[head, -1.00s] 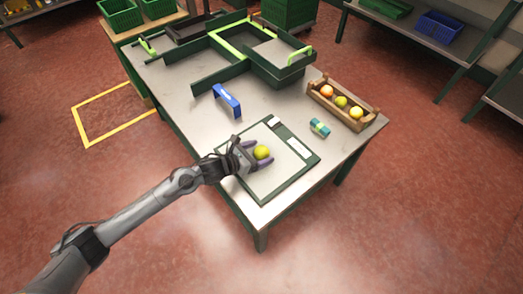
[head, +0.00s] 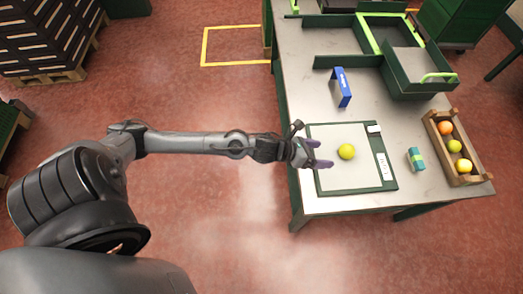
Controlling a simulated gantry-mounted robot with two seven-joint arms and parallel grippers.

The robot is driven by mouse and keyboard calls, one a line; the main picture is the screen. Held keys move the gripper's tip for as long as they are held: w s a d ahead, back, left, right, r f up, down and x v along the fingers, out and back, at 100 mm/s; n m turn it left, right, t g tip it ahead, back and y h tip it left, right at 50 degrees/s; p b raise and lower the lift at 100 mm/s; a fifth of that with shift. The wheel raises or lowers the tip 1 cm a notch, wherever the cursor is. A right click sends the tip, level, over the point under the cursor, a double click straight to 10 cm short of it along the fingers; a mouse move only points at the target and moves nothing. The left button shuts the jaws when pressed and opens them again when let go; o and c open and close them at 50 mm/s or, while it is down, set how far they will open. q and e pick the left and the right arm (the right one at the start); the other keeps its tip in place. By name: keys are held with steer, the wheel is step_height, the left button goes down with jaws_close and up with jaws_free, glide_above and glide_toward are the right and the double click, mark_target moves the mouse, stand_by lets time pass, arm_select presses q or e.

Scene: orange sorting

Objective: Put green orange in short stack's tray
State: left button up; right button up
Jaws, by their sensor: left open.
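A yellow-green orange (head: 347,151) rests on a light square board with a dark green frame (head: 330,189) at the table's near end. My left gripper (head: 323,153) is just left of this orange, its purple fingers spread and pointing at it, with a small gap between. It holds nothing. A dark green tray with lime-green handles (head: 400,84) stands at the table's far right; I cannot tell whether it is the short stack's tray. My right gripper is not in view.
A wooden crate (head: 463,180) at the right edge holds an orange fruit and two yellow-green ones. A teal box (head: 416,159) lies between board and crate. A blue-and-white upright object (head: 341,88) stands behind the board. The table between them is clear.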

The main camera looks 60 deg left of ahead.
arm_select(q)
steer(key=s+d+n, duration=0.1)
steer(key=n, duration=0.1)
steer(key=s+d+n+y, duration=0.1)
steer(key=n, duration=0.2)
steer(key=s+n, duration=0.1)
steer(key=n, duration=0.2)
steer(key=shift+s+d+f+y, duration=0.3)
steer(key=shift+d+f+y, duration=0.1)
steer(key=s+a+f+n+g+y, duration=0.1)
steer(key=s+n+g+y, duration=0.2)
steer(key=s+n, duration=0.8)
steer(key=n+g, duration=0.1)
steer(key=n, duration=0.5)
steer(key=shift+n, duration=0.3)
steer(key=s+n+g, duration=0.1)
steer(key=s+n, duration=0.1)
steer(key=n, duration=0.1)
steer(key=s+a+n+g, duration=0.1)
steer(key=s+n, duration=0.2)
steer(key=s+a+n+g+y, duration=0.1)
steer(key=s+n, duration=0.2)
steer(key=shift+s+f+g, duration=0.1)
steer(key=shift+g, duration=0.2)
steer(key=shift+c, duration=1)
steer(key=shift+s+a+n, duration=0.15)
steer(key=shift+s+n, duration=0.4)
steer(key=shift+n, duration=0.05)
steer(key=shift+c, duration=0.5)
